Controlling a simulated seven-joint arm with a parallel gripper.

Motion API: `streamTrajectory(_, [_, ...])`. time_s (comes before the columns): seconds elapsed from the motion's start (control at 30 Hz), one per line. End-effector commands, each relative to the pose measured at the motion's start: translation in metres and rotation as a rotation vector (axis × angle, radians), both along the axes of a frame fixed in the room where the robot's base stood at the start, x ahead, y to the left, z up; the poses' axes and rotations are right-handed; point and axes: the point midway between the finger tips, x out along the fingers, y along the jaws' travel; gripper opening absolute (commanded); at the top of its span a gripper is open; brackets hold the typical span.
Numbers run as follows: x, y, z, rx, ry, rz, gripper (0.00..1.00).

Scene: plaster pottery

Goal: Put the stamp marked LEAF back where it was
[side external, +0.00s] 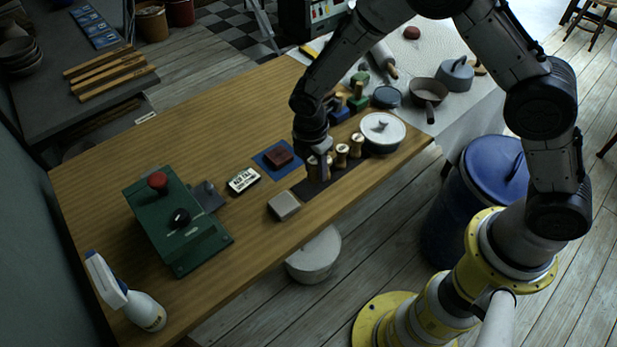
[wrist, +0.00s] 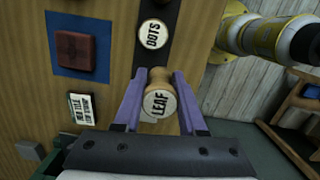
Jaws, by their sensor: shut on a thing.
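The LEAF stamp (wrist: 159,103) is a pale wooden piece with its lettered end facing the wrist camera. My gripper (wrist: 163,80) is shut on it, with one purple finger on each side. In the side view my gripper (side external: 318,158) is at the near-left part of the dark strip (side external: 308,189), left of two other wooden stamps. I cannot tell whether the LEAF stamp touches the strip. The DOTS stamp (wrist: 153,33) stands on the strip, just beyond the LEAF stamp in the wrist view.
A blue mat (side external: 262,163) with a red-brown block (side external: 279,153), a small lettered sign (side external: 243,180) and a grey block (side external: 284,205) lie to the left. A lidded white pot (side external: 382,132) stands right of the stamps. A green machine (side external: 175,222) stands farther left.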

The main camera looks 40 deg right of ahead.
Motion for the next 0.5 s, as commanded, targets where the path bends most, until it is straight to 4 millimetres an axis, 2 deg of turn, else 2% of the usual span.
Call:
streamTrajectory(0.03, [0.005, 0.001, -0.007, 0.000, 0.001, 0.000, 0.00])
streamTrajectory(0.3, [0.018, 0.005, -0.023, 0.000, 0.000, 0.000, 0.00])
streamTrajectory(0.5, [0.018, 0.005, -0.049, -0.001, 0.002, -0.001, 0.00])
